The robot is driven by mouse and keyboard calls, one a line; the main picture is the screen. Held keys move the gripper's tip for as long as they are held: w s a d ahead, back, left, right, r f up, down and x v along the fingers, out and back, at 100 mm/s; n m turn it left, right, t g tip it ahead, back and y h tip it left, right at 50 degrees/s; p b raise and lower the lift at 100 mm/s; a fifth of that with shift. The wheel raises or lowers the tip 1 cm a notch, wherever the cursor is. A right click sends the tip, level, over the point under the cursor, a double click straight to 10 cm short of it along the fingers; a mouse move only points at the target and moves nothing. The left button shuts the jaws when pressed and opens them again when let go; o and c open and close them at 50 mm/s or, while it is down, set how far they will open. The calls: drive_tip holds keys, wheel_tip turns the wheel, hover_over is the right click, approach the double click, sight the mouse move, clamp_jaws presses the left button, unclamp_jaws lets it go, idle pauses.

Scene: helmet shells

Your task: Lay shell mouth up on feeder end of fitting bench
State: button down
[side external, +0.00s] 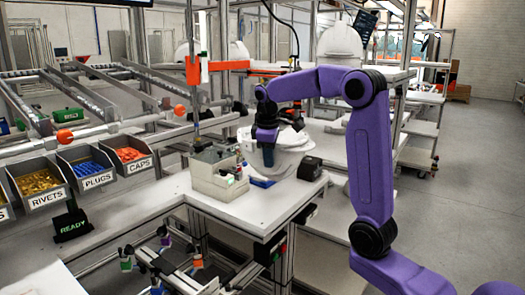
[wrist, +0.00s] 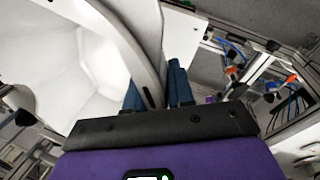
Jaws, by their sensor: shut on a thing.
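A white helmet shell (side external: 287,157) is at the far part of the white-topped fitting bench (side external: 250,208). It looks like a bowl with its rim upward. My gripper (side external: 267,155) points down at the shell's near side, its dark blue fingers closed over the rim. In the wrist view my gripper (wrist: 165,90) has one finger on each side of the shell wall (wrist: 130,42), and the pale hollow inside shows at left. Whether the shell's underside touches the bench cannot be told. Which part of the bench is the feeder end is not marked visibly.
A pale boxy fixture (side external: 218,175) with a post stands left of the shell, and a small black box (side external: 310,168) stands right. Bins of rivets (side external: 38,182), plugs (side external: 90,172) and caps (side external: 130,155) line the left. Another white shell (side external: 340,40) sits behind. The bench's front is clear.

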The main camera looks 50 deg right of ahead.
drive_tip(key=shift+f, duration=1.15)
drive_tip(key=shift+f, duration=0.1)
wheel_tip(320, 180, down, 8)
drive_tip(key=shift+f, duration=0.2)
idle(0.3)
drive_tip(key=c, duration=0.9)
unclamp_jaws()
drive_tip(key=v, duration=1.7)
drive_tip(key=shift+r, duration=0.2)
